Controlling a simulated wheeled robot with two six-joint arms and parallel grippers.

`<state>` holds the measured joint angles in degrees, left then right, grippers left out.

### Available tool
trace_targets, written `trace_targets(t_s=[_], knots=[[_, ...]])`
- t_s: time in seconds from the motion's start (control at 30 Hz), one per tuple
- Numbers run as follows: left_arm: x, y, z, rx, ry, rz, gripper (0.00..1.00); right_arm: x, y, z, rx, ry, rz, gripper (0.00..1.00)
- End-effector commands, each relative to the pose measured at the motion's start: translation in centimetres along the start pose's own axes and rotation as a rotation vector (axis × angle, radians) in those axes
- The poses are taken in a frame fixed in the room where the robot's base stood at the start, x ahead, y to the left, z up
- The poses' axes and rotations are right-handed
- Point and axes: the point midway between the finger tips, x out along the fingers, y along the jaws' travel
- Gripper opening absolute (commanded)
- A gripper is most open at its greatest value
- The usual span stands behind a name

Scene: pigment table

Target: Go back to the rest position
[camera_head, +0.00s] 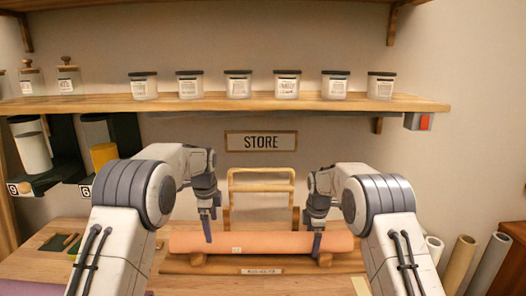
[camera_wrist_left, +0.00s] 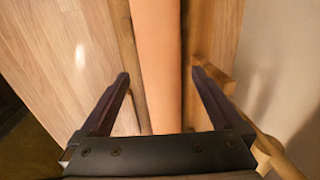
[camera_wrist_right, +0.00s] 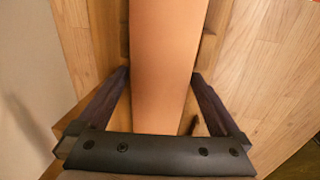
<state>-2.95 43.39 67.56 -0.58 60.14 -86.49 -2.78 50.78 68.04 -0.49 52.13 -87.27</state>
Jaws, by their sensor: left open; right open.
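My left gripper (camera_head: 207,224) is open above the left part of an orange roll (camera_head: 262,242) that lies across wooden supports on the table. In the left wrist view the roll (camera_wrist_left: 158,60) runs between the spread fingers (camera_wrist_left: 158,85), with nothing gripped. My right gripper (camera_head: 316,240) is open over the right part of the roll. In the right wrist view the roll (camera_wrist_right: 166,60) passes between its spread fingers (camera_wrist_right: 162,85). I cannot tell how far the fingertips are above the roll.
A wooden rack (camera_head: 262,186) stands behind the roll under the STORE sign (camera_head: 261,141). A shelf (camera_head: 300,103) with several jars crosses above. Dark holders (camera_head: 66,140) with cylinders are at the left. Several rolls (camera_head: 458,264) stand at the right. A small tray (camera_head: 60,243) lies at the left.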

Motion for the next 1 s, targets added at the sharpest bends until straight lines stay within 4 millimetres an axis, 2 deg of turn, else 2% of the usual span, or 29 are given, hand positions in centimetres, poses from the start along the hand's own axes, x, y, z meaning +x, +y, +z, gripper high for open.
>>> trace_targets(t_s=[0.03,0.2,0.63,0.83,1.0], knots=[[0.8,0.1,0.0,0.0,0.0,0.003,1.0,0.0,0.0,0.0,0.0,0.0,-0.001,1.0],[2.5,0.0,0.0,0.0,0.0,0.0,1.0,0.0,0.0,0.0,0.0,0.0,-0.001,1.0],[2.9,0.0,0.0,0.0,0.0,-0.001,1.0,0.0,0.0,0.0,0.0,0.0,-0.001,1.0],[1.7,-0.1,0.0,0.0,0.0,-0.004,1.0,0.0,0.0,0.0,0.0,0.0,-0.001,1.0],[-1.3,-0.1,0.0,0.0,0.0,-0.007,1.0,0.0,0.0,0.0,0.0,0.0,-0.001,1.0]])
